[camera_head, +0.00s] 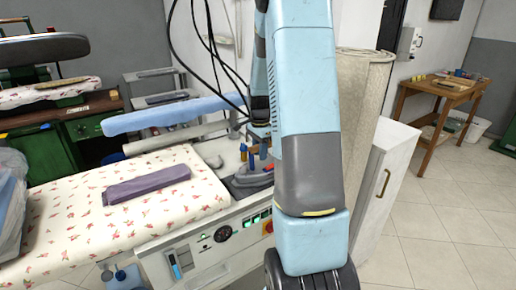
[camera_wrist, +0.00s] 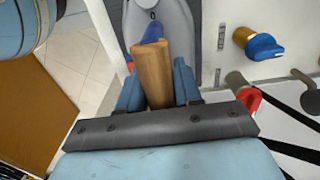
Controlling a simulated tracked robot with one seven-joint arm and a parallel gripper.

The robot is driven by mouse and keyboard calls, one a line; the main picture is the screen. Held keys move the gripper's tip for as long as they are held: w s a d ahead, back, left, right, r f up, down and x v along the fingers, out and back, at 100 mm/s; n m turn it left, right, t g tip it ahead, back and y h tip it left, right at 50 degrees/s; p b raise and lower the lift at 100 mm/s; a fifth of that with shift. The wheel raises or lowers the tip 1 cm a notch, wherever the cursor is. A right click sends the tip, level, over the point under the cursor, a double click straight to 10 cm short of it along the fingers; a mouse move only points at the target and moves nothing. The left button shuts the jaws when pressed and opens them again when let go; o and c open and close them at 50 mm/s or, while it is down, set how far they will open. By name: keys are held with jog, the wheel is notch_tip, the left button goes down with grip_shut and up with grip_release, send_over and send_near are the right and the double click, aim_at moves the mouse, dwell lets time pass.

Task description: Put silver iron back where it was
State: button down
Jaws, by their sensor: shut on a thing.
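In the wrist view the silver iron shows as a grey pointed body (camera_wrist: 176,18) with a wooden handle (camera_wrist: 153,72) and a blue part at the handle's far end. My gripper (camera_wrist: 156,88) has its two blue fingers on either side of the wooden handle and is shut on it. A grey shape at the right end of the pressing station (camera_head: 205,268) is partly covered by my arm. I cannot tell whether the iron touches the surface below it.
A padded flower-print board (camera_head: 60,228) bears a folded purple cloth (camera_head: 148,184). A blue sleeve board (camera_head: 170,116) stands behind it. In the wrist view a blue-and-yellow knob (camera_wrist: 262,45) and a red one (camera_wrist: 249,98) are close right of the iron. A white cabinet (camera_head: 385,180) stands right.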

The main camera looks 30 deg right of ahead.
jog(key=shift+r, duration=0.1)
jog(key=c, duration=0.8)
grip_release()
jog(key=shift+o, duration=0.2)
